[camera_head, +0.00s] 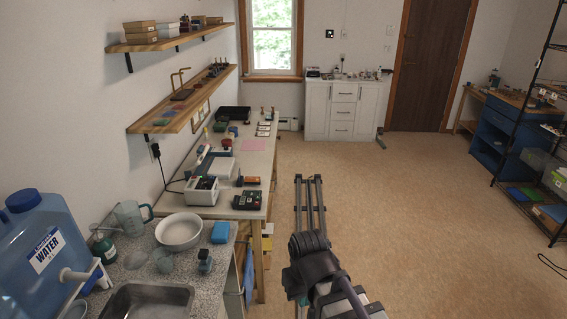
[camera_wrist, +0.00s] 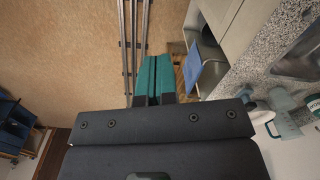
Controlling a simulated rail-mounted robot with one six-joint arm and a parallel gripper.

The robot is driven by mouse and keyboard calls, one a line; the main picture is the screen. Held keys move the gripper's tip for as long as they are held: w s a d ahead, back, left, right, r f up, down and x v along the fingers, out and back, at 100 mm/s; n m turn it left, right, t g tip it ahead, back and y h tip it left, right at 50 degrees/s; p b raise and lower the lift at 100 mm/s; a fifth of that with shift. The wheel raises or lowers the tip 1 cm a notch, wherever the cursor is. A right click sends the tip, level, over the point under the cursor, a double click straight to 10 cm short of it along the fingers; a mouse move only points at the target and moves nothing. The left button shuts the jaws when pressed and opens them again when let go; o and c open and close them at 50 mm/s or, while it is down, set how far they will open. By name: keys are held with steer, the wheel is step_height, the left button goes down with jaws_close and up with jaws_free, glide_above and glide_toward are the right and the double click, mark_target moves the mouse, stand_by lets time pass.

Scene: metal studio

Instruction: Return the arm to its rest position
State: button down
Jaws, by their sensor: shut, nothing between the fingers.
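My gripper (camera_wrist: 154,62) shows in the wrist view with its two teal fingers pressed together and nothing between them. It points down over the tan floor, beside the counter side. In the head view my dark arm is folded low at the bottom centre, over the floor to the right of the counter and workbench. The gripper's fingertips are mostly hidden there by the arm. No object is in the hand.
A sink counter (camera_head: 134,272) with a white bowl (camera_head: 180,231) and blue water jug (camera_head: 45,250) stands at left. A workbench (camera_head: 232,204) with tools is behind it. A blue cloth (camera_wrist: 193,68) hangs near the fingers. The floor (camera_head: 420,220) at right is clear.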

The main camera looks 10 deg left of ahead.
steer(key=d+f+m+b, duration=0.1)
steer(key=d+m, duration=0.3)
steer(key=d, duration=1.3)
steer(key=shift+w+d+f+m+b, duration=0.35)
steer(key=shift+w+f, duration=0.1)
steer(key=shift+f, duration=0.4)
